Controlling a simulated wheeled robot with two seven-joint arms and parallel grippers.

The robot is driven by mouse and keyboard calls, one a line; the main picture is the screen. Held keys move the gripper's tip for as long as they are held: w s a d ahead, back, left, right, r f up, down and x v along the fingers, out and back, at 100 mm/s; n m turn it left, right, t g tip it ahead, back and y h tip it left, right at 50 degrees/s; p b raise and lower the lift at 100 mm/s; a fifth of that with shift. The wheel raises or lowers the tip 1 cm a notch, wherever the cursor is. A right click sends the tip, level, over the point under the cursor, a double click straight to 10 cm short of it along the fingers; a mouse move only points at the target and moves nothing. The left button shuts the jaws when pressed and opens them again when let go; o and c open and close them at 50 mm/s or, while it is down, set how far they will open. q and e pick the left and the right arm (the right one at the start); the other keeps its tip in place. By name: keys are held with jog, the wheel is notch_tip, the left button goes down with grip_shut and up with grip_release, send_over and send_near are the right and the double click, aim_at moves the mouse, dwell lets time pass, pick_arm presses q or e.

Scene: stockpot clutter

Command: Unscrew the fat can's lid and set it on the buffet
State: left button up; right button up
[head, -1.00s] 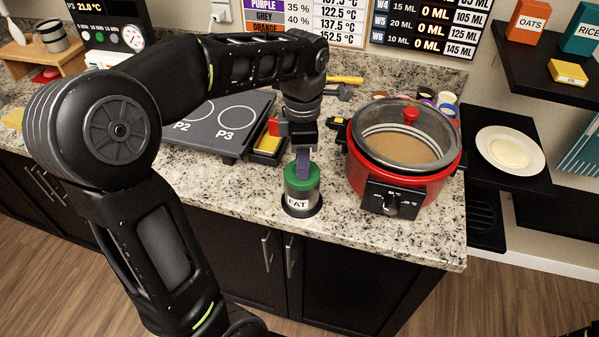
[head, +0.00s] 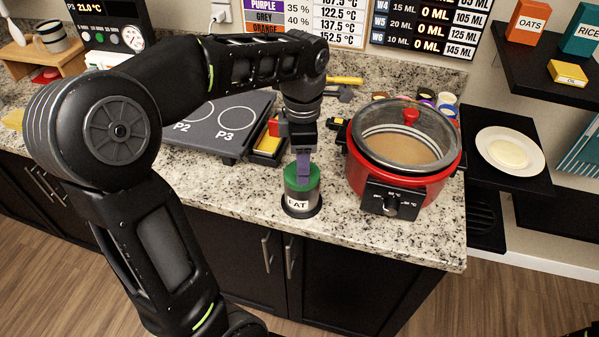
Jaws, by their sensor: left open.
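The fat can (head: 298,202) stands upright near the front edge of the granite buffet (head: 370,236), in a dark round base. Its green lid (head: 310,183) sits on top of the can. My left gripper (head: 304,172) points straight down at the lid from above, with its purple fingers at the lid's top. The gripper is open; whether the fingers touch the lid I cannot tell. My right gripper is not in view.
A red slow cooker (head: 436,182) with a glass lid stands close to the right of the can. A dark hotplate (head: 214,127) and a yellow-lined tray (head: 268,142) lie behind left. Bare granite lies left of the can.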

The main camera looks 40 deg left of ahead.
pick_arm(q)
jog(key=m, duration=0.3)
jog(key=shift+m, duration=0.4)
jog(key=shift+m, duration=1)
jog(key=shift+m+p, duration=0.3)
jog(key=shift+m, duration=0.8)
jog(key=m, duration=0.3)
jog(key=shift+m, duration=0.8)
jog(key=m+p, duration=0.1)
jog(key=m, duration=0.3)
jog(key=shift+m, duration=0.3)
